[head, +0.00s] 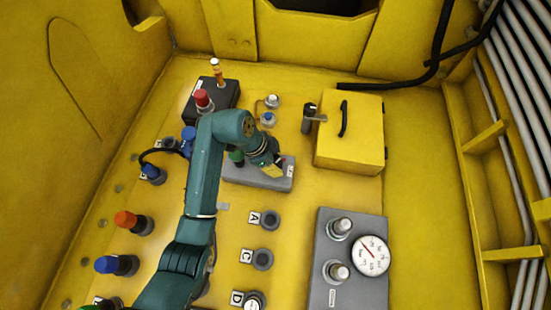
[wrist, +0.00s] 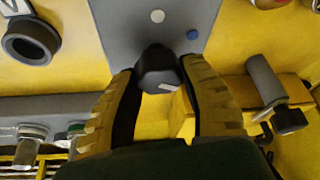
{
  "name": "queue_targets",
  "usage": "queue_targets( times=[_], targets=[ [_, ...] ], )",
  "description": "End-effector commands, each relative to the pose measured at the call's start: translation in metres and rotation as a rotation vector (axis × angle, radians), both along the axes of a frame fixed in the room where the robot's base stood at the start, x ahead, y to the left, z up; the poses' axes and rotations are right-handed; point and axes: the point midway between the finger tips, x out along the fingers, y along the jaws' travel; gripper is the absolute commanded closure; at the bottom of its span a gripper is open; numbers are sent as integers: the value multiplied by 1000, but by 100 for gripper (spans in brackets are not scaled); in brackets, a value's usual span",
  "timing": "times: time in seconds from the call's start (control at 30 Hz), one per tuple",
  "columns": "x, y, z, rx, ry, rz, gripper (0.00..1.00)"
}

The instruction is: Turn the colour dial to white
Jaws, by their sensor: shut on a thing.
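The colour dial (wrist: 157,64) is a dark knob on a grey panel (wrist: 112,28) in the wrist view. A pale mark shows on the knob's lower right part. Beyond the knob, the panel has a white dot (wrist: 157,16) and, to its right, a blue dot (wrist: 193,34). I cannot tell for sure which colour the mark indicates. My gripper (wrist: 159,70) has its yellow-and-black fingers on both sides of the knob and is shut on it. In the head view my gripper (head: 276,170) is over the grey panel (head: 240,174), hiding the dial.
A yellow box (head: 365,135) with a black handle stands right of the panel, beside a small lever (head: 310,117). A gauge panel (head: 325,230) is at the lower right. A black box (head: 222,98) with a red knob lies behind. Labelled sockets (head: 270,218) are in front.

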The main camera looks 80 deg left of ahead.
Motion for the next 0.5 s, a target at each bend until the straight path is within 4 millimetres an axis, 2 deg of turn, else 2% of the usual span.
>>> queue_targets(
  times=[0.27,0.5],
  targets=[
    [-1,-2,2,-5,5,162,92],
    [-1,-3,2,-6,7,382,92]
  ],
)
